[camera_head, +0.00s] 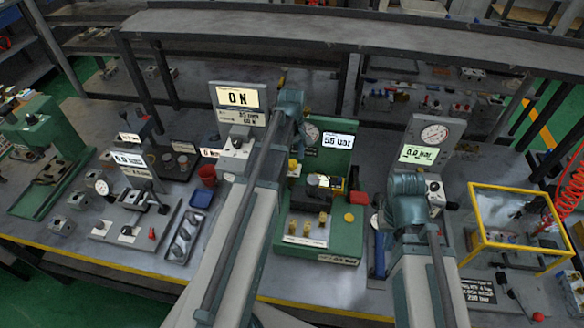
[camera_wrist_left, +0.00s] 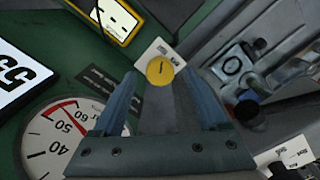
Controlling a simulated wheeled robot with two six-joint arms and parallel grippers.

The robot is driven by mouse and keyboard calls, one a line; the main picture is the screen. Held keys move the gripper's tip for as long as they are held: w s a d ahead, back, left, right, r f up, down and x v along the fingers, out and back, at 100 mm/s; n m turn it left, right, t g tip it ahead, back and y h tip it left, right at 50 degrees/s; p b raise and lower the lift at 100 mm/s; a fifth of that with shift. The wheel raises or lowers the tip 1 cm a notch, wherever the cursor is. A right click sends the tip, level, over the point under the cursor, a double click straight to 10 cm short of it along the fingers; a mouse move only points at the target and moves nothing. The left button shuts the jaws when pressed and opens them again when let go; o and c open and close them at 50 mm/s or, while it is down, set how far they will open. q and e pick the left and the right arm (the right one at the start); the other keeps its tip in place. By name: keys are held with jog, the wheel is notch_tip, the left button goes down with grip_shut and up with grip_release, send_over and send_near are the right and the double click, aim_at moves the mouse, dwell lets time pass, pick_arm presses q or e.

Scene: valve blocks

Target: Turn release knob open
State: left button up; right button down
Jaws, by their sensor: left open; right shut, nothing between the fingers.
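The yellow round knob (camera_wrist_left: 160,71) has a dark slot mark and a white tag behind it. In the left wrist view it shows between the fingertips of my left gripper (camera_wrist_left: 161,80), which is open. I cannot tell whether the fingers touch it. In the head view a yellow knob (camera_head: 293,165) shows on the green valve unit (camera_head: 338,228), just right of my left arm. The unit's pressure gauge (camera_wrist_left: 62,132) and its display (camera_wrist_left: 20,76) are left of the gripper. In the head view my left gripper is hidden by its own arm. My right gripper is hidden behind its arm.
A gauge panel reading 0.0 bar (camera_head: 417,154) stands behind my right arm. A yellow-framed clear box (camera_head: 475,228) is at the right. A red button (camera_head: 359,198) and several brass fittings sit on the green unit.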

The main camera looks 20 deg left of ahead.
pick_arm(q)
jog(key=shift+f+b, duration=0.3)
jog(key=shift+f, duration=0.4)
jog(key=shift+r, duration=0.1)
grip_shut()
